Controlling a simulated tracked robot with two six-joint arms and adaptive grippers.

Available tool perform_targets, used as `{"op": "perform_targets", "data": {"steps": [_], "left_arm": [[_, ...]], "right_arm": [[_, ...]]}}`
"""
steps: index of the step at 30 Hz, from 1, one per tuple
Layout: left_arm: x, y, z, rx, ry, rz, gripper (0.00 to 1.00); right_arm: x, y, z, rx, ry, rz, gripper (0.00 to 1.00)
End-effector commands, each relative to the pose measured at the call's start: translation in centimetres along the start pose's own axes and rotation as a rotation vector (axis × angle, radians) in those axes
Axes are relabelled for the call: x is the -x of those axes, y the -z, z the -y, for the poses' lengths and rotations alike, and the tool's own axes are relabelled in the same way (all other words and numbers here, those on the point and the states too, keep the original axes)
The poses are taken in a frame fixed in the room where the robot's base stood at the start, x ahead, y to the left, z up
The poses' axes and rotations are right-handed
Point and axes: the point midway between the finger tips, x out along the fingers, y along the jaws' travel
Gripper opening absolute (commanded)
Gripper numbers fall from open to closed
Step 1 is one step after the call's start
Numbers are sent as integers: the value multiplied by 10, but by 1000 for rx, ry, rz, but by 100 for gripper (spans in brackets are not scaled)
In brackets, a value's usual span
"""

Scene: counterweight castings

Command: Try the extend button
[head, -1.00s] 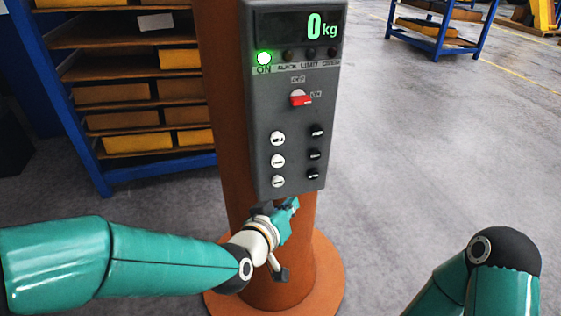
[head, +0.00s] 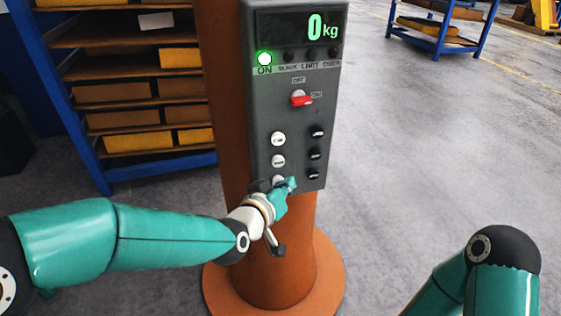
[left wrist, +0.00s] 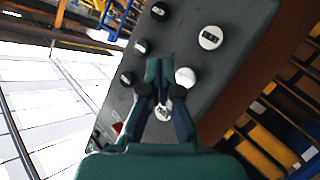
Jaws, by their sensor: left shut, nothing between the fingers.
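The grey control panel (head: 297,120) stands upright on a brown post, with three white buttons on the left and three black ones on the right. Their labels are too small to read, so I cannot tell which is extend. My left gripper (head: 291,184) is shut and empty, in front of the panel's lower part. It partly covers the lowest white button (head: 278,180); I cannot tell whether it touches the panel. In the left wrist view the shut fingertips (left wrist: 159,63) overlap the panel between the white and black columns. My right gripper is out of view.
The display (head: 300,26) reads 0 kg and the ON lamp (head: 264,58) glows green; the other lamps are dark. A red switch (head: 301,100) sits above the buttons. A blue rack (head: 75,120) with yellow bins stands behind left. The floor right of the post is clear.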

Motion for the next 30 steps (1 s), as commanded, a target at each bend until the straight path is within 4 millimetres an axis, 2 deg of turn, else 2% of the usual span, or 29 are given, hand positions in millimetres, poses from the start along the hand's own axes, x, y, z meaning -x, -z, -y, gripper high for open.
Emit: {"op": "perform_targets", "data": {"steps": [3,6,12,30], "left_arm": [[-11,9,9,1,3,1,0],[-20,12,15,1,1,-1,0],[-29,20,21,0,1,0,0],[-30,22,22,-1,0,2,0]], "right_arm": [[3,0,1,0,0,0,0],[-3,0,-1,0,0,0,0],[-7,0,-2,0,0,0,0],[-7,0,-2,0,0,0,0]]}}
